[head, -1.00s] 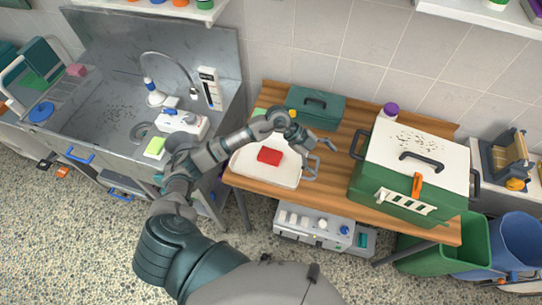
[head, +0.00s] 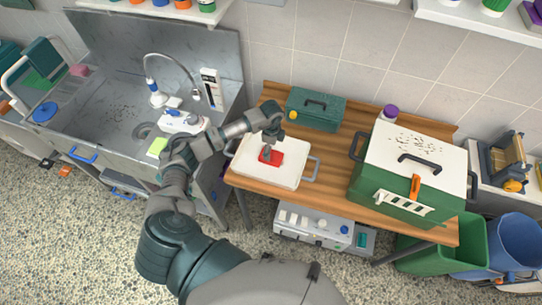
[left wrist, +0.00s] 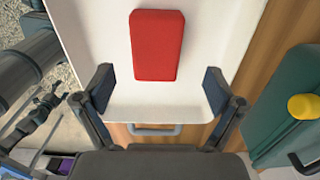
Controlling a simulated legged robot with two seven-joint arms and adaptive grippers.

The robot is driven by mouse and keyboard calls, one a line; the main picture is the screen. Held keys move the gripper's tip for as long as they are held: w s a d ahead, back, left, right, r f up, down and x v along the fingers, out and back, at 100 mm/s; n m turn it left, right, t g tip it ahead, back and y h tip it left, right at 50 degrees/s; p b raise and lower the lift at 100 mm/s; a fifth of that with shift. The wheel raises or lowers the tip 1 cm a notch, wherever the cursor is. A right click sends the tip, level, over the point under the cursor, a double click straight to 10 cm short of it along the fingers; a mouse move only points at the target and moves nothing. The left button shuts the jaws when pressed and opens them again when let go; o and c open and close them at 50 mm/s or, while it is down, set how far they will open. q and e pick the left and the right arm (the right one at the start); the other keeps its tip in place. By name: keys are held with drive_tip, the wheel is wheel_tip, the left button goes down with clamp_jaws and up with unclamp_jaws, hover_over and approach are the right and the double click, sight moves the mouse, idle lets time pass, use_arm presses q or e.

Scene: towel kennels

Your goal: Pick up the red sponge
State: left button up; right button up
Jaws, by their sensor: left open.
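The red sponge (head: 277,159) lies flat on a white tray (head: 254,174) on the wooden table. In the left wrist view the red sponge (left wrist: 157,46) is a rounded block beyond the fingertips, on the bare white surface of the tray (left wrist: 205,40). My left gripper (head: 267,155) points down over the sponge in the head view and covers part of its left side. In the left wrist view the left gripper (left wrist: 158,90) has its two fingers wide apart with nothing between them. My right gripper is not in view.
A small green toolbox (head: 316,108) stands behind the tray. A large green box with a white lid (head: 425,148) stands to the right on the table (head: 330,175). A metal sink (head: 105,115) is at left. Bare wood lies between tray and large box.

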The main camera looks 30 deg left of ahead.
use_arm(q)
drive_tip(key=shift+s+f+p, duration=0.2)
drive_tip(key=shift+f+p, duration=0.45)
drive_tip(key=shift+f, duration=2.35)
drive_tip(key=shift+c, duration=0.3)
drive_tip(key=c, duration=0.9)
